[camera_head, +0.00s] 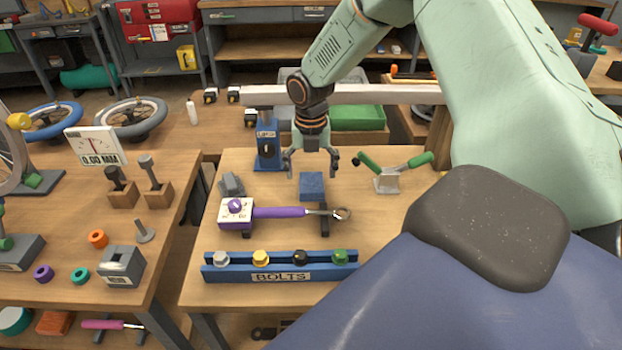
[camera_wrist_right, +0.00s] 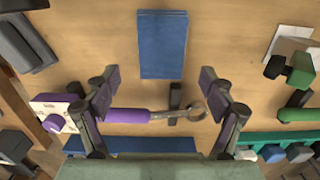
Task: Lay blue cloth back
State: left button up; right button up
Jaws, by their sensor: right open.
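The blue cloth (camera_head: 312,184) is a small folded rectangle lying flat on the wooden workbench, behind the purple-handled wrench. It also shows in the right wrist view (camera_wrist_right: 162,45), at the top centre, beyond the fingertips. My right gripper (camera_head: 311,164) is open and empty, pointing down above and a little behind the cloth in the head view. In the right wrist view its two fingers (camera_wrist_right: 161,85) are spread wide, with nothing between them. My left gripper is in neither view.
A purple-handled wrench (camera_head: 280,212) lies in front of the cloth. A blue bolts rack (camera_head: 281,274) stands near the front edge. A green-handled tool (camera_head: 388,180) is to the right, a grey block (camera_head: 231,185) to the left. A blue stand (camera_head: 267,146) is behind.

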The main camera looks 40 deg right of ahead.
aim_at(311, 187)
notch_tip(311, 187, up, 8)
jog(key=p, duration=0.1)
jog(key=shift+s+a, duration=0.2)
jog(key=shift+f, duration=0.1)
jog(key=shift+c, duration=0.3)
